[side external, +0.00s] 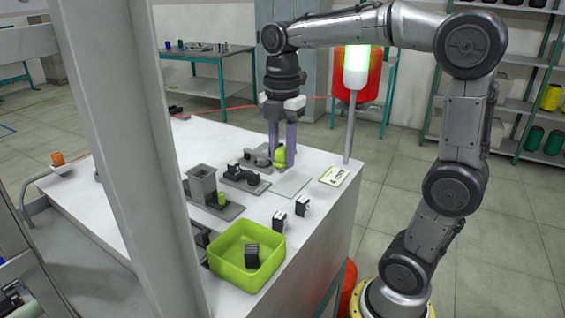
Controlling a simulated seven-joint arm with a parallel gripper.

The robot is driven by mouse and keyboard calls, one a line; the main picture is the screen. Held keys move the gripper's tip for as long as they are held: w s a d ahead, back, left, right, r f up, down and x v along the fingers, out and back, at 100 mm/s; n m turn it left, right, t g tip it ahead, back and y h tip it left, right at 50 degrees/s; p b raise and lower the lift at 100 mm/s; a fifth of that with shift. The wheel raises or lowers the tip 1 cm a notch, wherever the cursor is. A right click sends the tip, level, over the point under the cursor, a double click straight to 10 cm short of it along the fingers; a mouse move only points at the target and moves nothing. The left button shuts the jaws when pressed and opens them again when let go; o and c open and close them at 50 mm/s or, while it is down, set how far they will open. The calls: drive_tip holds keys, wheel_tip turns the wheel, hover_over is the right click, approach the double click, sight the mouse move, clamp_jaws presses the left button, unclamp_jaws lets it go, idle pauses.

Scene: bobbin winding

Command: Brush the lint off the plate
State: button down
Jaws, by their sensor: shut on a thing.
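My gripper (280,160) points straight down over the far right part of the white table. It is shut on a small yellow-green object (280,154), which may be the brush; no bristles can be made out. A flat pale grey plate (293,184) lies on the table just below and to the right of the fingertips. I cannot tell whether the held object touches the plate. Lint is too small to make out at this distance.
Dark fixtures (246,179) stand left of the plate. A label card (334,176) and a lamp pole (350,130) are to its right. Small black-and-white blocks (302,207) stand nearer. A green bin (227,278) holds a dark block (252,255). A grey post blocks the left.

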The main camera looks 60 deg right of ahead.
drive_tip(key=shift+r, duration=1.25)
